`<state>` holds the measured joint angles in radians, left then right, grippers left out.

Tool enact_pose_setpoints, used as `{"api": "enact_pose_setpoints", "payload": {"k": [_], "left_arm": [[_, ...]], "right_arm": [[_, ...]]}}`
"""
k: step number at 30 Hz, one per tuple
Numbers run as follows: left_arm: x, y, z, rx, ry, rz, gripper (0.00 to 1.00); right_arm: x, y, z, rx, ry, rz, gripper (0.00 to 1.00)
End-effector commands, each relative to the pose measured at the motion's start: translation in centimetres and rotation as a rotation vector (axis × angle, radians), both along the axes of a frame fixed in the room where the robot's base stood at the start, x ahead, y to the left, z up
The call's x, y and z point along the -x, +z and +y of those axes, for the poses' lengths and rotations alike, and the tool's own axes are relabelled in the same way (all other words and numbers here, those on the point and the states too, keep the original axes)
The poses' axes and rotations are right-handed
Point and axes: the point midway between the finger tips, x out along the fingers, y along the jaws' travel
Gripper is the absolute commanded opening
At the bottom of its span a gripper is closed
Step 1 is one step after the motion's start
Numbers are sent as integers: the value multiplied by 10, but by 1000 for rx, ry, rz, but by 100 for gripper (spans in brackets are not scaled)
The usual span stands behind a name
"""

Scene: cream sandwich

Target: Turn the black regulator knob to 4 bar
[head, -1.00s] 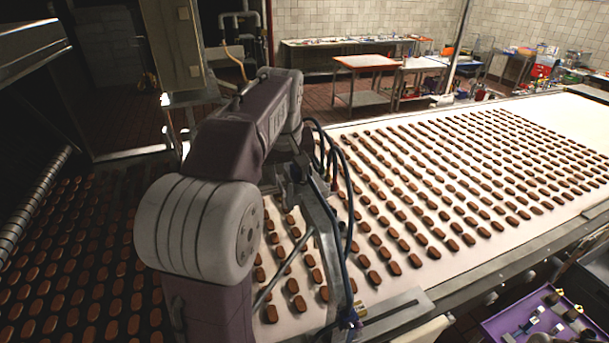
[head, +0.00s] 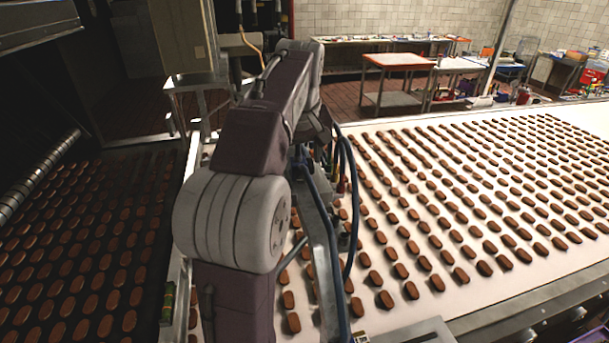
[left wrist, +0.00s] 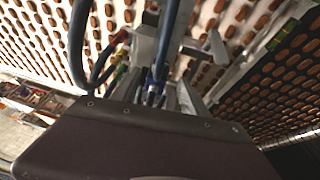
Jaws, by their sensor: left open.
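I cannot make out the black regulator knob or its gauge in either view. In the head view my left arm stands in front, and its wrist is bent down beyond the elbow. My left gripper (left wrist: 180,50) is open; its fingers are hard to tell from the metal parts around it, and in the head view it is mostly hidden behind my arm. Dark hoses (head: 348,190) hang close to the right of the wrist. They show large in the left wrist view (left wrist: 80,40), with small coloured fittings (left wrist: 121,76) nearby. My right gripper is not in view.
A white belt (head: 400,325) with rows of brown biscuits runs right; a dark belt (head: 100,230) with more biscuits lies left. A metal frame (head: 322,250) stands close beside my arm. Tables (head: 398,62) stand far back, with tiled floor between.

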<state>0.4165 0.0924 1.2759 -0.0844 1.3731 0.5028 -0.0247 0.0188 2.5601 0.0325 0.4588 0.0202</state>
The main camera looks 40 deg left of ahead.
Motion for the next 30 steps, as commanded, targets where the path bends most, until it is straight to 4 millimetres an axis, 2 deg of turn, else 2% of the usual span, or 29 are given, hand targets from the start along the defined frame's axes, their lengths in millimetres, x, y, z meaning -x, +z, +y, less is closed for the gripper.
{"api": "enact_pose_setpoints", "payload": {"k": [3, 9, 13, 20, 23, 26, 30], "left_arm": [[-7, -25, 6, 3, 0, 6, 52], [-19, -57, 14, 2, 0, 4, 52], [-23, -66, 16, 0, 0, 1, 52], [-23, -68, 17, 0, 0, 0, 52], [-23, -68, 17, 0, 0, 0, 30], [-23, -68, 17, 0, 0, 0, 2], [-24, -66, 16, -6, -2, 10, 0]], "right_arm": [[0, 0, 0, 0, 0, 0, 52], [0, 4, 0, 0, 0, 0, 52], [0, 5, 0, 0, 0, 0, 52], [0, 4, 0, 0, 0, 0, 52], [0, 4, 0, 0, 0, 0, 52], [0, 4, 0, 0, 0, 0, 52], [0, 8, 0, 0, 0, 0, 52]]}}
